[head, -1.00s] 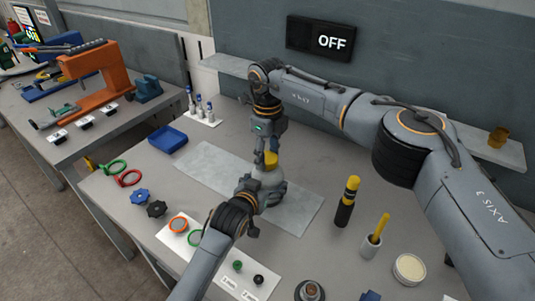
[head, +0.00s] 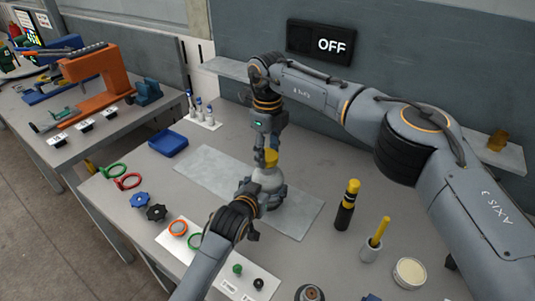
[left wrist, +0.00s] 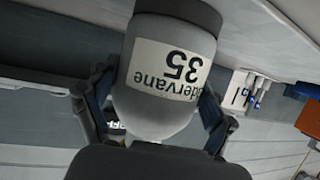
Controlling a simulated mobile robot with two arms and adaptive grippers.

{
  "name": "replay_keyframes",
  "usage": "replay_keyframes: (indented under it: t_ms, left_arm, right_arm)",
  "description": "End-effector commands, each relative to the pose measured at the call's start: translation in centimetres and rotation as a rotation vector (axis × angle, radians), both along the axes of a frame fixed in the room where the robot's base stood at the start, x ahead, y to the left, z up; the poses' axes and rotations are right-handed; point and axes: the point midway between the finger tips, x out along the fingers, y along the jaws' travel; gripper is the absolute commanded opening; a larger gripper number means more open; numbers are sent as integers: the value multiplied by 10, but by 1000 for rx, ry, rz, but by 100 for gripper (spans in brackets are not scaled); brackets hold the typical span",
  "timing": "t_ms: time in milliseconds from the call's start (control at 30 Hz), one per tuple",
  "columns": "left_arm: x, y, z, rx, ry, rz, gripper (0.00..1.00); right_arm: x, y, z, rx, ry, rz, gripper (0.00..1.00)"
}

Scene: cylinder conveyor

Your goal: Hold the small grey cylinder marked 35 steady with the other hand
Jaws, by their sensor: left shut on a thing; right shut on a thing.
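The small grey cylinder (head: 267,174) stands upright on the pale mat (head: 206,169). Its white label with 35 shows upside down in the left wrist view (left wrist: 171,66). My left gripper (head: 267,191) is shut around the cylinder's body, low down near the mat; its fingers lie on either side of the cylinder in the left wrist view (left wrist: 155,115). My right gripper (head: 268,154) comes from above and is shut on the yellow piece (head: 271,157) at the cylinder's top. The fingers partly hide both the yellow piece and the cylinder.
A black and yellow cylinder (head: 347,205) and a grey cup with a yellow stick (head: 372,248) stand to the right. A blue tray (head: 167,141), small bottles (head: 200,108), coloured rings (head: 127,181) and knobs (head: 157,212) lie left. A wall sign (head: 331,42) reads OFF.

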Motion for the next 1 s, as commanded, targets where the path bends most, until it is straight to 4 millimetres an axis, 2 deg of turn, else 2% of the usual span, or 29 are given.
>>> replay_keyframes:
  t_ms: [367,700,933,967,1000]
  left_arm:
    - [-1,0,-4,3,10,0,0]
    - [-1,0,-4,3,10,0,0]
    - [-1,0,-4,3,8,0,0]
    - [-1,0,-4,3,8,0,89]
    - [-1,0,-4,3,8,0,97]
  right_arm:
    - [0,0,3,1,-1,0,14]
    - [0,0,38,1,-1,0,14]
    - [0,0,41,1,1,0,14]
    - [0,0,41,1,1,0,14]
    - [0,0,41,1,1,0,14]
